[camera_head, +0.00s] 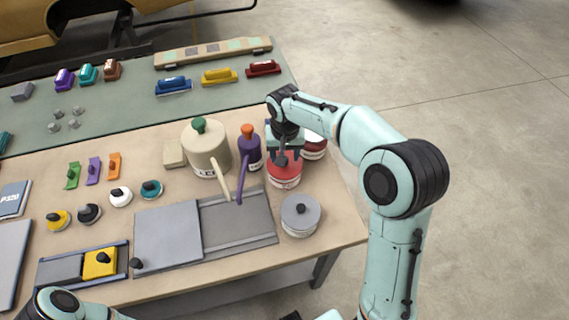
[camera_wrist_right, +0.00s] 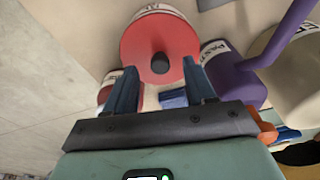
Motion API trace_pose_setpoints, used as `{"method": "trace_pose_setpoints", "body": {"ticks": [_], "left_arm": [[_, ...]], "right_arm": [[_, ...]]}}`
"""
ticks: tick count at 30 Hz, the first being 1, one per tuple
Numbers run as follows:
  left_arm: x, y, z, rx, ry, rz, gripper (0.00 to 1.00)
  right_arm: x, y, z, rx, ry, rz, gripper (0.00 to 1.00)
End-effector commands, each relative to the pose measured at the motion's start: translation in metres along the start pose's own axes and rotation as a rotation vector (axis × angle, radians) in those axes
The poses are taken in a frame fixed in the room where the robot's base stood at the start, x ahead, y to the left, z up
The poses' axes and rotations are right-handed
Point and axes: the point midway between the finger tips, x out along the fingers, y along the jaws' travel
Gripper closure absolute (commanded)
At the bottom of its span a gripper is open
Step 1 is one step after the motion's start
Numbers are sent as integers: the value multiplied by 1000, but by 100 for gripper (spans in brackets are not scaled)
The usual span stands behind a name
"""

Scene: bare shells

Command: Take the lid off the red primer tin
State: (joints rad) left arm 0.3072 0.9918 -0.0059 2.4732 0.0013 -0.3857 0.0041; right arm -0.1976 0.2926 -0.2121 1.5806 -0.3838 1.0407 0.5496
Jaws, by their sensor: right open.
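The red primer tin (camera_head: 284,176) stands upright on the bench with its red lid on. In the right wrist view the lid (camera_wrist_right: 140,42) shows face-on with a dark round knob (camera_wrist_right: 160,63) in its middle. My right gripper (camera_head: 284,157) is over the tin, pointing down, and partly hides the lid. In the right wrist view its two fingers (camera_wrist_right: 161,75) are apart and empty, with the knob showing between their tips. I cannot tell whether the tips are down at the knob's height. My left gripper is out of view; only part of my left arm shows at the bottom left.
A second red-and-white tin (camera_head: 315,150) stands close behind. A purple can (camera_head: 249,153) and a large beige can (camera_head: 205,148) stand to the left, with spouts. A grey-lidded tin (camera_head: 300,217) is in front. A grey panel (camera_head: 168,236) lies front-left.

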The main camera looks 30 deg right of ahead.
Motion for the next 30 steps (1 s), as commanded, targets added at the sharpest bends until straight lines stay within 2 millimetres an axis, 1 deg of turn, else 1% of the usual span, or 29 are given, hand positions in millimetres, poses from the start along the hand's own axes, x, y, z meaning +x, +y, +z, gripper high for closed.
{"method": "trace_pose_setpoints", "body": {"ticks": [1, 4, 11, 12, 13, 14, 15, 16, 17, 26, 30], "left_arm": [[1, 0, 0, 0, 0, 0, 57], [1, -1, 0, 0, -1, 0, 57], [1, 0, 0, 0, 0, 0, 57], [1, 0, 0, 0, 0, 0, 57], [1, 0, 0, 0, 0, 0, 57], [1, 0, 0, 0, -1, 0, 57], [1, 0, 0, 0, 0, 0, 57], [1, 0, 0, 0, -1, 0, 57], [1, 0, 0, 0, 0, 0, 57], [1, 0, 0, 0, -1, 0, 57], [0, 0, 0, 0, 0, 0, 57]], "right_arm": [[8, 0, 0, 1, -1, 1, 45], [16, 0, 0, 1, -1, 0, 45], [17, 0, 0, 1, 1, -1, 45], [17, 0, 0, 1, 1, -1, 52], [17, 0, 0, 1, 1, -1, 62], [17, 0, 0, 1, 1, -1, 71], [17, 0, 0, 1, 1, -1, 84], [17, 0, 0, 1, 1, -1, 94], [17, 0, 0, 1, 1, -1, 100], [16, 0, -1, 1, 2, -1, 100], [9, 0, -2, 1, 3, -2, 100]]}}
